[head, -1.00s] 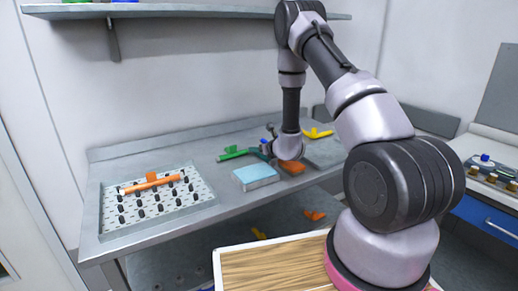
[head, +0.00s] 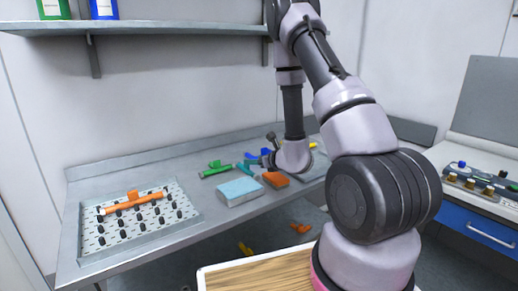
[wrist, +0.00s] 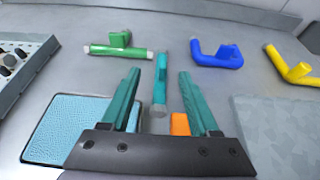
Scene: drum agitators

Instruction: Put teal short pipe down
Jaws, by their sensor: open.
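The teal short pipe (wrist: 160,82) lies on the metal bench with grey end caps. In the wrist view it shows between the two teal fingers of my gripper (wrist: 159,74), with a gap on each side. My gripper is open and nothing touches its fingers. In the head view the teal pipe (head: 247,166) is a small patch behind the orange block, and my gripper's fingers are hidden by the wrist.
Around it are a green pipe (wrist: 110,49), a blue pipe (wrist: 217,56), a yellow pipe (wrist: 290,68), an orange block (wrist: 180,124) and a light blue sponge (wrist: 65,115). A pegged tray (head: 90,245) holding an orange pipe (head: 133,203) is at left. Bare bench lies between the pipes.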

